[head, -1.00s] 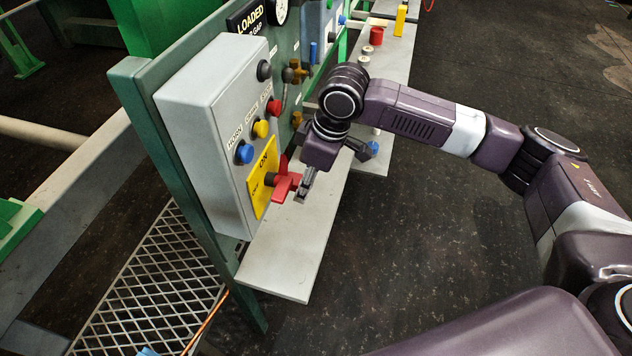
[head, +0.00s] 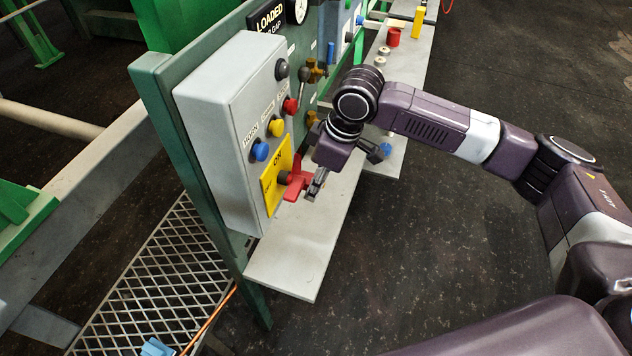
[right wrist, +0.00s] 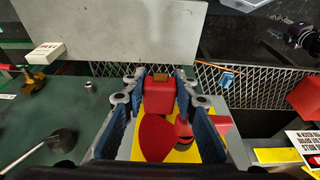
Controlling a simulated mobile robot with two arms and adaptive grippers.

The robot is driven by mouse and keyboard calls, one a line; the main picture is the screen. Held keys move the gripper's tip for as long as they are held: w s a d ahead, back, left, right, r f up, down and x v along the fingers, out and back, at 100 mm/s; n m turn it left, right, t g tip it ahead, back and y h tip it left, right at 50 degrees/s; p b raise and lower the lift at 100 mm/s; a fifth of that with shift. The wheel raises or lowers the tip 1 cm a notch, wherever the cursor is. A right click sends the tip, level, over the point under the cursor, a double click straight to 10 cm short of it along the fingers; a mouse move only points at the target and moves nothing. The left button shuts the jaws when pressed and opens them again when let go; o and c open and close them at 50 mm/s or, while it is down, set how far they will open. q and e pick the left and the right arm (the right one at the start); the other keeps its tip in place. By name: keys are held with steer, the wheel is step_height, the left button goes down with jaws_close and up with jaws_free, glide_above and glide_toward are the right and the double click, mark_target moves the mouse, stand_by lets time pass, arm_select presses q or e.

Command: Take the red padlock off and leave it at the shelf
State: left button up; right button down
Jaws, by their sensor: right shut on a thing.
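The red padlock (right wrist: 160,98) is a red block with a brass-coloured end, between the blue-padded fingers of my right gripper (right wrist: 160,82) in the right wrist view. My right gripper (head: 316,186) is shut on it, close in front of the yellow ON/OFF plate (head: 272,186) on the grey control box. A red switch handle (right wrist: 154,138) lies right behind the padlock. In the head view the red parts overlap, and I cannot tell whether the shackle is still through the switch. The grey shelf (head: 295,262) extends below the box. My left gripper is not in view.
The grey box (head: 222,130) carries blue, yellow, red and black buttons. Brass valves (head: 316,70) are on the green panel beyond. A red cylinder (head: 393,37) and a yellow one (head: 418,22) stand on the far ledge. The near shelf end is bare.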

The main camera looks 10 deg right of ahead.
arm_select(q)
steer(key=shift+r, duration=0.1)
arm_select(e)
steer(key=shift+d, duration=0.15)
arm_select(q)
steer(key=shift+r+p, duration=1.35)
steer(key=shift+p, duration=0.05)
arm_select(e)
steer(key=shift+s+d, duration=0.65)
steer(key=shift+d, duration=0.25)
steer(key=shift+s+d, duration=0.65)
steer(key=shift+d, duration=0.25)
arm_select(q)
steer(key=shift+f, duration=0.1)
